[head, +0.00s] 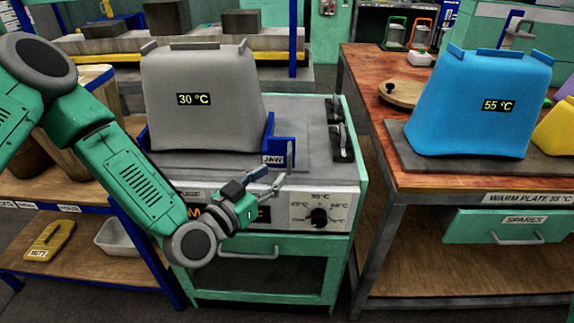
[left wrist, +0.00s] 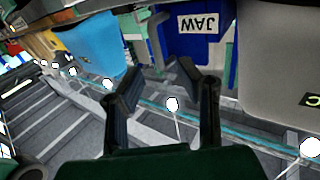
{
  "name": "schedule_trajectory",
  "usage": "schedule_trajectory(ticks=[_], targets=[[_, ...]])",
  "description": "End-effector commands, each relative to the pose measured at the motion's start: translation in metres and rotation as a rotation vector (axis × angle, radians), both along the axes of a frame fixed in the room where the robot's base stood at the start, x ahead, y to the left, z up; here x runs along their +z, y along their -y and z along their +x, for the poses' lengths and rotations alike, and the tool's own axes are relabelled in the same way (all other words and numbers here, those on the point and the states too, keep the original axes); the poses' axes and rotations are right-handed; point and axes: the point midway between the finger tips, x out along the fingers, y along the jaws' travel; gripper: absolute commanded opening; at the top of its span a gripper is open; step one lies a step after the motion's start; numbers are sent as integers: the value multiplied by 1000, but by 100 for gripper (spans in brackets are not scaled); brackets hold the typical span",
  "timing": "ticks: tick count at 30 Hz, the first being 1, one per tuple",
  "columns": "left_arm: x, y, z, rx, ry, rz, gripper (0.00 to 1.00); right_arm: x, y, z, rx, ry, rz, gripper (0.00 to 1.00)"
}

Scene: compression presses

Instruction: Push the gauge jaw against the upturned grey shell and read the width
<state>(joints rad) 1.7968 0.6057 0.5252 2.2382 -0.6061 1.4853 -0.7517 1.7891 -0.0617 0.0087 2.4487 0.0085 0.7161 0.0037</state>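The grey shell (head: 203,100) stands upturned on the gauge's plate, its display showing 30 °C. It fills the right of the left wrist view (left wrist: 275,60). The blue gauge jaw (head: 277,153), labelled JAW, stands at the shell's right side. It also shows in the left wrist view (left wrist: 197,48), just beyond my fingers; I cannot tell if it touches the shell. My left gripper (head: 271,180) is open and empty in front of and below the jaw, its fingers apart in the left wrist view (left wrist: 160,72). My forearm hides part of the orange readout (head: 264,214), so it is unreadable. My right gripper is out of view.
A knob (head: 319,216) sits on the front panel and dark clamps (head: 341,135) at the plate's right. A blue shell (head: 480,105) reading 55 °C stands on the warm plate (head: 411,150) on the right bench. A shelf at left holds a yellow block (head: 50,240) and white tray (head: 113,240).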

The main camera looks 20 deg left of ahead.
Motion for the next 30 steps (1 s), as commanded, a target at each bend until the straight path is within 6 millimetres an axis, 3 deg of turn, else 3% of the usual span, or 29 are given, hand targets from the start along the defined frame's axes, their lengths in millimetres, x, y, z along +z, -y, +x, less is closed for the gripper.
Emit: schedule_trajectory(ticks=[3, 9, 26, 30], targets=[[0, -5, -23, -3, -3, 2, 31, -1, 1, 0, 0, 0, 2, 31], [0, -10, -46, -3, -2, 5, 31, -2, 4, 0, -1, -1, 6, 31], [0, -15, -51, -1, -1, 1, 31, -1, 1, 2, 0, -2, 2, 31], [-17, -4, -58, -38, -72, 9, 31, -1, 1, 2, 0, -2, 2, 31]])
